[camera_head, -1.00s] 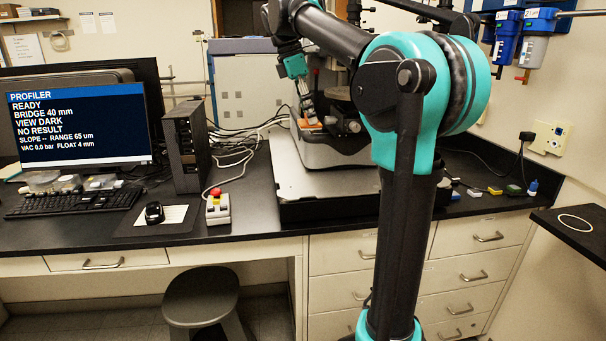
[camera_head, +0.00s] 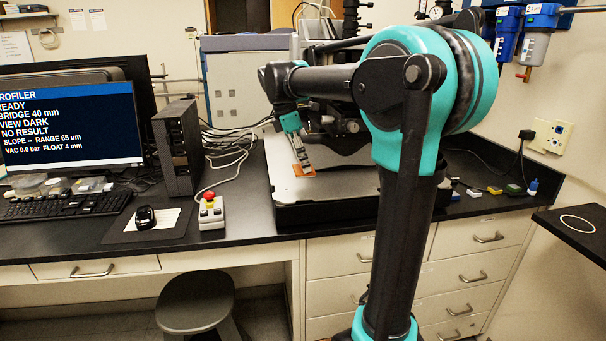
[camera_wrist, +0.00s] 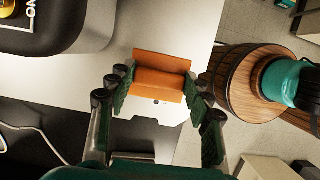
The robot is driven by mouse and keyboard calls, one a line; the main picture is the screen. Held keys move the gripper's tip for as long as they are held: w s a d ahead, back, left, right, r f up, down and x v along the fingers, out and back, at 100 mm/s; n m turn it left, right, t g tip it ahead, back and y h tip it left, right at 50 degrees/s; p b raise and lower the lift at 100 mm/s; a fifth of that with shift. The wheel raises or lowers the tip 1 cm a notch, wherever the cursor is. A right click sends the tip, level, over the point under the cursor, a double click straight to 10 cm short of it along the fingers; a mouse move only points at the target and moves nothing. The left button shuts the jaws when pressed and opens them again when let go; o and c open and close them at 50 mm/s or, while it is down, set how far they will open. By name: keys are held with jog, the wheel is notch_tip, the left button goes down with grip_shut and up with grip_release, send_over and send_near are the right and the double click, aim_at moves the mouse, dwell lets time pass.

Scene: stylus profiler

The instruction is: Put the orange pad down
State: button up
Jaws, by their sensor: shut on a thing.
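The orange pad (camera_head: 303,173) is between the fingertips of my gripper (camera_head: 298,154), over the front left part of the pale instrument platform (camera_head: 265,205). In the wrist view the pad (camera_wrist: 160,75) looks like a folded or stepped orange block, and my gripper (camera_wrist: 160,88) is shut on it with one finger on each side. I cannot tell whether the pad touches the platform or hangs just above it.
A control box with a red button (camera_head: 211,210) stands left of the platform. A dark computer tower (camera_head: 177,148) and a monitor (camera_head: 70,125) are farther left. Several small coloured items (camera_head: 494,190) lie at the right. The front of the platform has bare room.

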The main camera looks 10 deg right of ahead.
aim_at(300, 165)
jog(key=shift+f, duration=2.25)
jog(key=o, duration=1.2)
jog(key=shift+f, duration=0.1)
jog(key=v, duration=1.2)
jog(key=shift+s, duration=0.1)
